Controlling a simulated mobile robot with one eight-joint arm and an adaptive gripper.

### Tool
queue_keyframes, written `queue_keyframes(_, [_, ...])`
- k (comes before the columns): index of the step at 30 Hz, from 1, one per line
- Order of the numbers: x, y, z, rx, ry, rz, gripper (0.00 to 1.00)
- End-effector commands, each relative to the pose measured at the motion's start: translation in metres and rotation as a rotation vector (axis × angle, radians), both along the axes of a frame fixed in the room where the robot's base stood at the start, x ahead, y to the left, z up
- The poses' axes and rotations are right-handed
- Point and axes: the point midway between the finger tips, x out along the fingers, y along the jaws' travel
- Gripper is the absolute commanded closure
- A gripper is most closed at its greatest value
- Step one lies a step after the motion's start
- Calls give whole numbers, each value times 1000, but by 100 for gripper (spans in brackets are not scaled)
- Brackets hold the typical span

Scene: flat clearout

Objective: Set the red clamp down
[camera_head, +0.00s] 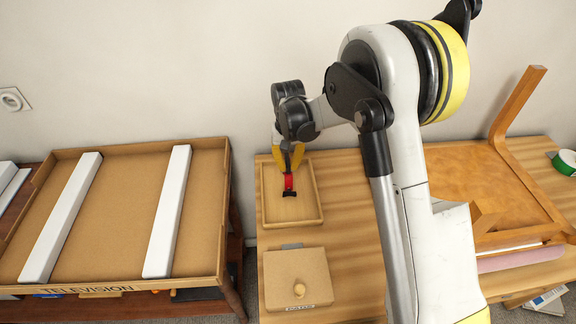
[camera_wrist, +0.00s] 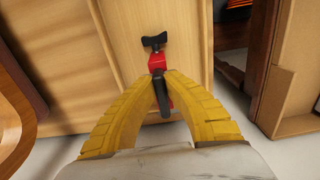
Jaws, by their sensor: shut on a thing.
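The red clamp (camera_head: 289,183) has a red body and black ends. It shows in the head view at the wooden tray (camera_head: 313,172), below my gripper (camera_head: 289,155). My gripper is shut on the clamp. I cannot tell whether the clamp touches the tray floor. The tray lies on a wooden table, and nothing else shows in it.
A large open carton marked television (camera_head: 112,220) with white strips lies at the left, across a gap. An upturned wooden chair (camera_head: 480,185) lies at the right. A green tape roll (camera_head: 566,161) is at the far right.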

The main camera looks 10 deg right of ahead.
Motion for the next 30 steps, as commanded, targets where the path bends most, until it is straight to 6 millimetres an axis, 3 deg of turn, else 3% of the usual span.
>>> queue_keyframes(1, [0, 0, -3, 0, 0, 0, 100])
queue_keyframes(2, [0, 0, -2, 0, 0, 0, 81])
queue_keyframes(3, [0, 0, -2, 0, 0, 0, 72])
queue_keyframes(14, [0, 0, 3, 0, 0, 0, 72])
queue_keyframes(17, [0, 0, 16, 0, 0, 0, 72])
queue_keyframes(24, [0, 0, 72, 0, 0, 0, 72])
queue_keyframes(30, [0, 0, 108, 0, 0, 0, 72])
